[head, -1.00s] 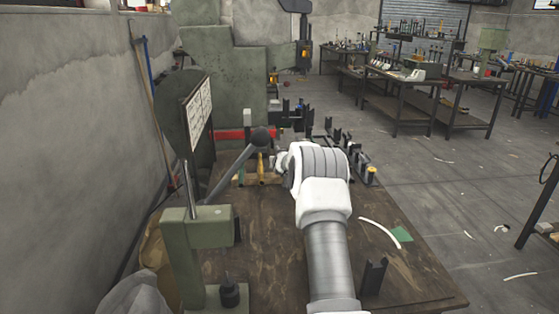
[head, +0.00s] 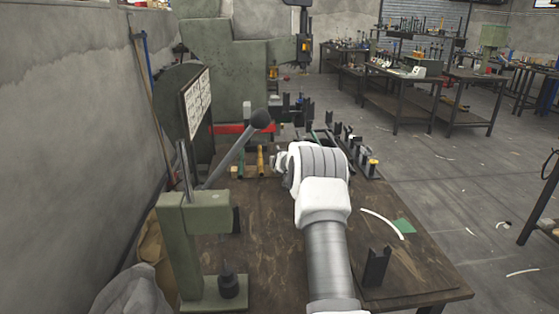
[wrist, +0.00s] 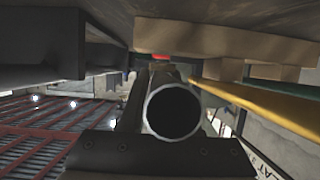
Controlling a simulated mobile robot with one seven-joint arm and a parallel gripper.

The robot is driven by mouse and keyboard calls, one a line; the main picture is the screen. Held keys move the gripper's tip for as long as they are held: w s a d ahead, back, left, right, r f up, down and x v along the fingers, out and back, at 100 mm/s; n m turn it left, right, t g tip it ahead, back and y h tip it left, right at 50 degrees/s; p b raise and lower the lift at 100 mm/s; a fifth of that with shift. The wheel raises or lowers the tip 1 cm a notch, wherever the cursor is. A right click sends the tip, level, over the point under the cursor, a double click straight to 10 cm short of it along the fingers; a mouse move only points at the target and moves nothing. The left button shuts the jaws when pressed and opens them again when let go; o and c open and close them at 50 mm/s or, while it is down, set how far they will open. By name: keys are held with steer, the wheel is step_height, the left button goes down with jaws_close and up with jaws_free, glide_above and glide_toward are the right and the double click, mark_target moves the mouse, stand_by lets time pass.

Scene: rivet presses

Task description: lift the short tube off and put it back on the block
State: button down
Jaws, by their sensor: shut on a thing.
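In the wrist view the short tube (wrist: 173,112) is grey metal and hollow, with its round open end facing the camera. My gripper (wrist: 158,148), a dark plate and jaws around the tube, is shut on it. A pale wooden block (wrist: 230,40) shows above the tube in this view. I cannot tell whether tube and block touch. In the head view my white wrist hides the gripper and the held tube.
A yellow-brown tube (head: 261,160) and a green tube (head: 240,163) lie left of my wrist. Dark uprights (head: 377,266) stand right. The near tabletop is mostly clear.

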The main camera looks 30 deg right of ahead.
steer(key=shift+f+b, duration=0.6)
steer(key=shift+f, duration=0.1)
steer(key=c, duration=0.5)
jaws_free()
steer(key=shift+c, duration=0.2)
steer(key=shift+s+r, duration=0.1)
steer(key=p+v, duration=0.2)
steer(key=v, duration=1.5)
steer(key=shift+a, duration=0.15)
steer(key=shift+s, duration=0.1)
